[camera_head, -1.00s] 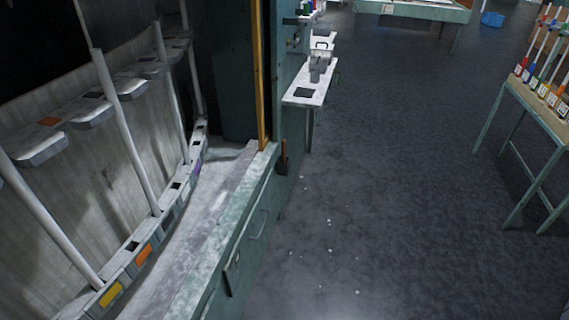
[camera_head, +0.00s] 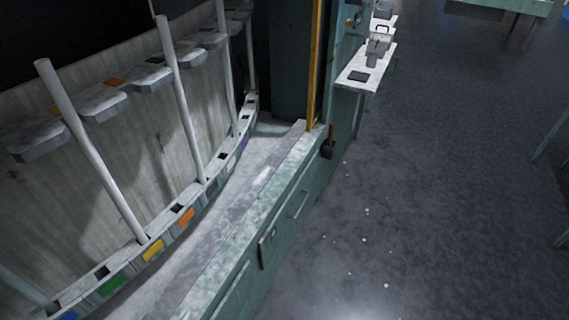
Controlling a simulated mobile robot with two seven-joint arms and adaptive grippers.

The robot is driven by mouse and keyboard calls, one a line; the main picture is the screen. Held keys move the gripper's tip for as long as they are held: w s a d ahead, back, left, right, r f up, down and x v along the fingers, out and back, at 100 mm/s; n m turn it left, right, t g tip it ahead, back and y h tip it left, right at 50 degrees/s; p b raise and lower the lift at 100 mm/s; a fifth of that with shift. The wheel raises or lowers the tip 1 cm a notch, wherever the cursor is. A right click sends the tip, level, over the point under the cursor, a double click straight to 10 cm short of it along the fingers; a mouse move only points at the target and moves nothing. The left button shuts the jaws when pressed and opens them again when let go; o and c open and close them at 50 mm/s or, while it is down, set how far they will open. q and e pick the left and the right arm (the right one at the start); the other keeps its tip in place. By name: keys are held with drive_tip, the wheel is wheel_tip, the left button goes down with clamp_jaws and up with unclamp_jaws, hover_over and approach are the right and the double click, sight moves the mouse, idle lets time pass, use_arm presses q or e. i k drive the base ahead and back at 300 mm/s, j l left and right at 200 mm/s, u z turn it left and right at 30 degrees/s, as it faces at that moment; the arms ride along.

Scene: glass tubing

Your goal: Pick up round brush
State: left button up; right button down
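I cannot make out a round brush for certain. A small dark tool with a reddish-brown handle (camera_head: 328,143) hangs at the front corner of the teal cabinet, below the yellow post. It may be a brush, but it is too small to tell its kind. Neither of my grippers is in view.
The teal cabinet (camera_head: 265,222) with drawers fills the left and middle. White tubes (camera_head: 183,100) stand in a curved rack with coloured labels. A small white shelf (camera_head: 362,72) holding a grey device juts out behind. Dark floor (camera_head: 460,170) with white specks is open at right.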

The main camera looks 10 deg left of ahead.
sight(331, 129)
drive_tip(key=i+l+u, duration=0.25)
drive_tip(key=u, duration=0.25)
drive_tip(key=i+l+u, duration=0.3)
drive_tip(key=u, duration=0.15)
drive_tip(key=l, duration=0.1)
